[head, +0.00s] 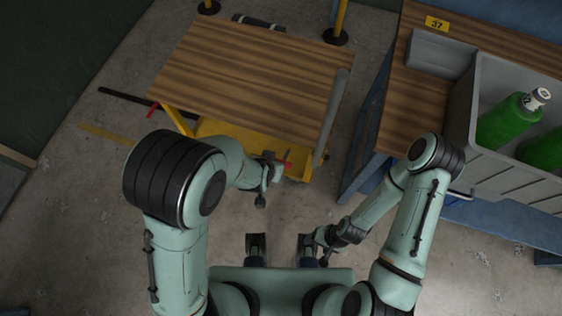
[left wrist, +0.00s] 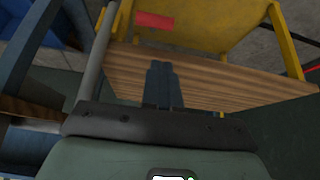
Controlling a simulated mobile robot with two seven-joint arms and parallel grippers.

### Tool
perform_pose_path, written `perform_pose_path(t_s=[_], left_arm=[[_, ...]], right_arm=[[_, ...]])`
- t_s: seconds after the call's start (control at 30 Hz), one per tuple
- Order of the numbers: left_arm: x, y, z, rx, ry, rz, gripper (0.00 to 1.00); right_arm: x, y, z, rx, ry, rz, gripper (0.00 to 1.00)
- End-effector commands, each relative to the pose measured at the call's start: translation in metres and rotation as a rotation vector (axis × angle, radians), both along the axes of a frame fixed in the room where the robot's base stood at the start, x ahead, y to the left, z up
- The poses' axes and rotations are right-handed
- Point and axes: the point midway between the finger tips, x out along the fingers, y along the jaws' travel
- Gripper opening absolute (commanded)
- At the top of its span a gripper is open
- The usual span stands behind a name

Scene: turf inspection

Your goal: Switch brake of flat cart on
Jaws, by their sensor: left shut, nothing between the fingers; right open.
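The flat cart has a brown wooden deck (head: 250,75) over a yellow frame (head: 235,130), with a grey handle bar (head: 330,115) at its right end. A small red part (head: 287,167), perhaps the brake pedal, sits low at the cart's near right corner. It also seems to show as a red block (left wrist: 155,20) in the left wrist view. My left gripper (head: 273,172) is beside this corner, mostly hidden by its arm. Its shut, empty fingers (left wrist: 163,85) point toward the cart; contact with the red part cannot be told. My right gripper (head: 281,248) is open and empty, close to my body.
A wooden-topped workbench (head: 400,110) with blue legs stands right of the cart. It holds a grey crate (head: 520,180) with green bottles (head: 505,120). Yellow posts (head: 340,20) stand behind the cart. Concrete floor is clear at lower right.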

Motion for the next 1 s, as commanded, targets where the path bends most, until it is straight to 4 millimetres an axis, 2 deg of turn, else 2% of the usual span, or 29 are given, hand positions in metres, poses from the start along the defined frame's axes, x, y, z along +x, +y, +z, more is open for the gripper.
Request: perform_pose_path(t_s=[0.03,0.2,0.57,0.77,1.0], left_arm=[[0.002,-0.007,0.007,-0.008,-0.021,-0.013,0.00],[0.004,-0.014,0.017,-0.015,-0.044,-0.026,0.00],[0.006,-0.014,0.013,-0.013,-0.043,-0.025,0.00],[0.020,-0.018,-0.012,-0.012,-0.041,-0.024,0.00],[0.048,-0.027,-0.056,-0.012,-0.041,-0.023,0.00]], right_arm=[[-0.001,0.000,-0.002,0.000,0.001,0.000,0.70],[-0.001,0.000,-0.003,0.000,0.001,0.000,0.70],[-0.001,0.000,-0.005,0.000,0.001,0.000,0.70],[-0.004,0.000,-0.017,0.000,0.006,0.000,0.70],[-0.001,0.000,-0.030,-0.003,-0.011,-0.005,0.70]])
